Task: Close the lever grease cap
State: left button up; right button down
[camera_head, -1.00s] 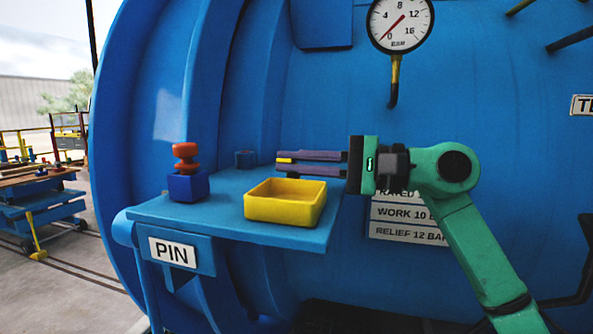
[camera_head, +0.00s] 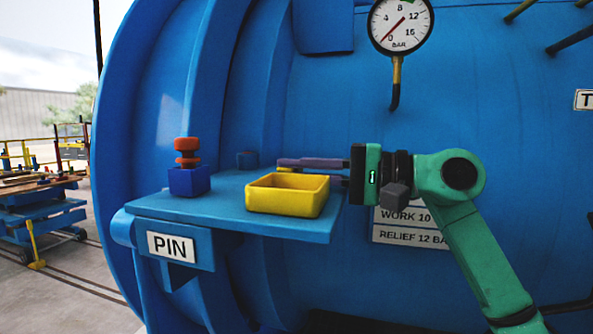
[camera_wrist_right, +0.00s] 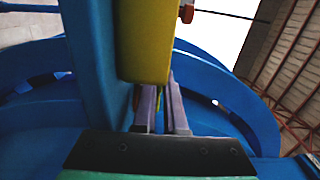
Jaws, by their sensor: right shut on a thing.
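My right gripper (camera_head: 285,169) reaches in from the right in the head view, with its purple fingers pointing left just behind and above the yellow tray. It is shut on a small yellow piece (camera_head: 286,170) at its fingertips. In the wrist view a thin yellow-green piece (camera_wrist_right: 160,111) shows between the fingers. I cannot tell whether this piece is the lever grease cap. No lever is clearly visible. My left gripper is not in view.
The yellow tray (camera_head: 288,207) stands on the blue shelf (camera_head: 240,226), close to the fingers. The blue vessel wall (camera_head: 340,260) and a pressure gauge (camera_head: 401,21) lie beyond.

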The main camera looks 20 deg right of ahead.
jog(key=c, duration=1)
grip_release()
jog(key=shift+o, duration=0.2)
